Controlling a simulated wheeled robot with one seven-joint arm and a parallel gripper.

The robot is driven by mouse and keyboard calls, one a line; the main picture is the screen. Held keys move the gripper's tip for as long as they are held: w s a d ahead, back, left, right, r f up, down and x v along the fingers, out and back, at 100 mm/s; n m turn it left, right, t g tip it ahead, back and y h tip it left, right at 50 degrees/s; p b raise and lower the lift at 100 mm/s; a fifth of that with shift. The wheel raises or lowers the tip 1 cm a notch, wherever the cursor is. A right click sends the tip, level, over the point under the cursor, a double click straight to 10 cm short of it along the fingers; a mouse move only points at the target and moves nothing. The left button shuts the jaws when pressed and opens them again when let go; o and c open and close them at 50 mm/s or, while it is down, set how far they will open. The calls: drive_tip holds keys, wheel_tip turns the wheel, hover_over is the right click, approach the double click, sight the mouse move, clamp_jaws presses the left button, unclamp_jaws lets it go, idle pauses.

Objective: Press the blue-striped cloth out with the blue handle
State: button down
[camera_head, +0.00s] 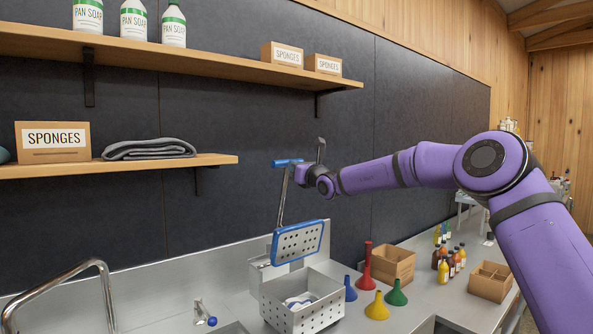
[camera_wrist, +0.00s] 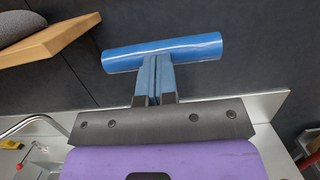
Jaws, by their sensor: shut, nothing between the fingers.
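The blue handle (camera_head: 287,162) is a short horizontal bar on top of a grey lever, raised above the wringer. The lever runs down to a blue-framed perforated press plate (camera_head: 299,242), tilted up over an open perforated metal box (camera_head: 303,316). The white and blue cloth (camera_head: 298,301) lies in the box, mostly hidden by its walls. My gripper (camera_head: 297,168) is shut and empty at the handle. In the wrist view, its closed fingertips (camera_wrist: 153,68) meet the middle of the blue handle (camera_wrist: 163,50); I cannot tell whether they touch it.
Blue (camera_head: 350,289), red (camera_head: 366,268), yellow (camera_head: 377,307) and green (camera_head: 396,294) funnels stand right of the box, near wooden crates (camera_head: 411,265) and bottles. A tap (camera_head: 203,313) is at left. A shelf with a folded grey cloth (camera_head: 149,149) is at upper left.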

drive_tip(key=x, duration=0.8)
drive_tip(key=shift+r, duration=0.1)
